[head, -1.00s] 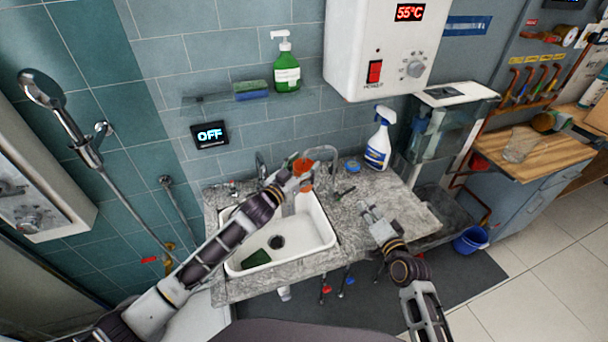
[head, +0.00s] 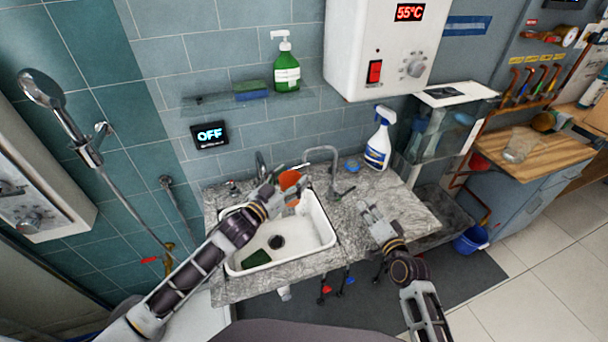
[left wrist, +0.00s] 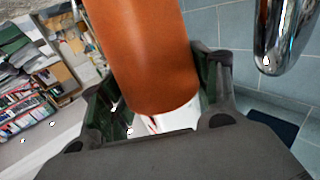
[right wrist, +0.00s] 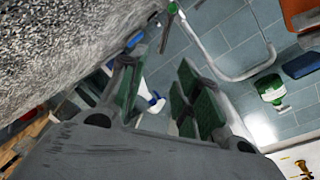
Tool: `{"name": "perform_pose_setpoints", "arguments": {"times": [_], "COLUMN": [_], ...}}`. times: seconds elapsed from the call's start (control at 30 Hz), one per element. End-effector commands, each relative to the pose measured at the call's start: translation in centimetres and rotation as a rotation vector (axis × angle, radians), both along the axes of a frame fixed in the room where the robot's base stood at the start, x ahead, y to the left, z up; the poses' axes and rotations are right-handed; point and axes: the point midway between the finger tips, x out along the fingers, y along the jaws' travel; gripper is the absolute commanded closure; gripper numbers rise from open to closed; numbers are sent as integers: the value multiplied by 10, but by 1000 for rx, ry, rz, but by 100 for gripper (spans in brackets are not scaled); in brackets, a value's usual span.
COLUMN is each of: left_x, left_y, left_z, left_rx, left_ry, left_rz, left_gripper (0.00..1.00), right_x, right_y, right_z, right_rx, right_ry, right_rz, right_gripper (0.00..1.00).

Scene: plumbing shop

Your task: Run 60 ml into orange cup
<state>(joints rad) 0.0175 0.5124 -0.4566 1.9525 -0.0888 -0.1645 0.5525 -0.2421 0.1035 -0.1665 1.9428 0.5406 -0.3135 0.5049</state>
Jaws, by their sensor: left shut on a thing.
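The orange cup (head: 289,180) is held above the back of the sink (head: 252,241) and looks tilted in the head view. My left gripper (head: 290,197) is shut around it; the cup (left wrist: 150,60) fills the space between the fingers in the left wrist view. Its inside is hidden. A curved chrome spout (head: 325,150) stands just right of the cup, apart from it. Another chrome tap (head: 260,166) is behind the sink. A wall display (head: 210,135) reads OFF. My right gripper (head: 370,209) is open and empty above the right of the counter.
A spray bottle (head: 379,140) and a small blue item (head: 351,166) stand at the counter's back right. A green sponge (head: 255,258) lies in the sink. A glass shelf holds a soap bottle (head: 286,70). The white heater (head: 375,45) reads 55°C. The right counter has clear room.

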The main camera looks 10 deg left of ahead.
Motion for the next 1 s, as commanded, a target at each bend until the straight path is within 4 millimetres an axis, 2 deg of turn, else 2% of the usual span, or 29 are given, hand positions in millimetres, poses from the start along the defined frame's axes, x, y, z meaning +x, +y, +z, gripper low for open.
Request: {"name": "perform_pose_setpoints", "arguments": {"times": [0.27,0.47,0.53,0.77,1.0], "left_x": [-3,-3,-3,-3,-3], "left_y": [2,2,2,2,2], "left_z": [1,1,1,1,1], "left_rx": [-1,0,0,-1,-1], "left_ry": [-2,-1,-1,-2,-2], "left_rz": [0,0,0,0,0], "left_gripper": [60,60,60,60,60], "right_x": [0,2,4,5,6], "right_y": [0,-2,-5,-7,-9], "right_z": [0,3,-3,-16,-31], "right_rx": [0,1,6,95,340], "right_ry": [0,-5,5,47,133], "right_rz": [0,-4,-9,-16,-43], "right_gripper": [67,91,100,100,100]}}
